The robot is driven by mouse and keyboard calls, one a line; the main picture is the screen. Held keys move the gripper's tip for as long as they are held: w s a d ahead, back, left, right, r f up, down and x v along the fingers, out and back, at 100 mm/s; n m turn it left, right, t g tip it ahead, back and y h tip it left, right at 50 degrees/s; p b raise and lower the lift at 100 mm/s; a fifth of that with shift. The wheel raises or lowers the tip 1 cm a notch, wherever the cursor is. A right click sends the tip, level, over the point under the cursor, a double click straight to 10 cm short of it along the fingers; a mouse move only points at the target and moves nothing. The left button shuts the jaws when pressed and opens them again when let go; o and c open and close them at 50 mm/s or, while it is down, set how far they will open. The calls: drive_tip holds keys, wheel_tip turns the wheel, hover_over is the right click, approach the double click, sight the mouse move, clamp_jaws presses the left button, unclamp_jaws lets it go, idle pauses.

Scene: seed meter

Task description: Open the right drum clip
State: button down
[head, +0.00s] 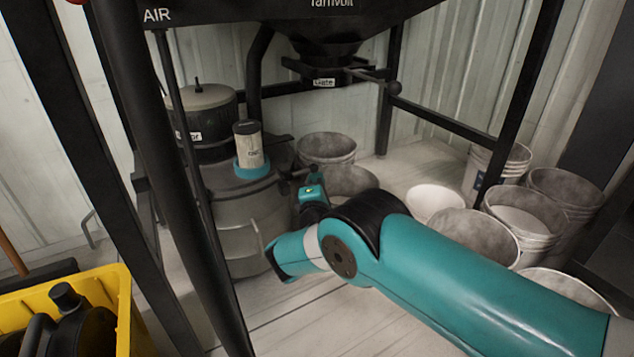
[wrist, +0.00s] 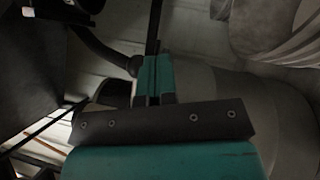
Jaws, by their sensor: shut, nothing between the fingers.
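The grey drum (head: 243,222) stands under the hopper frame in the head view, with a teal-collared canister labelled on its side (head: 249,150) on its top. My gripper (head: 311,180) is at the drum's upper right side, close to its rim. It is shut and empty. In the wrist view the fingers (wrist: 154,60) are together beside a pale grey curved surface (wrist: 235,105) that looks like the drum. I cannot make out the right drum clip; it may be hidden behind my gripper. Contact with the drum cannot be told.
Several grey buckets (head: 465,233) stand to the right and behind my arm. Black frame legs (head: 520,95) rise on both sides, one in front of the drum. A hopper (head: 330,45) hangs above. A yellow bin (head: 122,300) is at the lower left. Bare floor shows in front.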

drive_tip(key=s+d+f+p, duration=0.3)
drive_tip(key=s+f+p, duration=0.5)
drive_tip(key=f, duration=0.1)
drive_tip(key=shift+s+f+p, duration=0.2)
drive_tip(key=shift+s+p, duration=0.15)
drive_tip(key=shift+p, duration=0.05)
idle(0.4)
drive_tip(key=shift+d+r, duration=0.1)
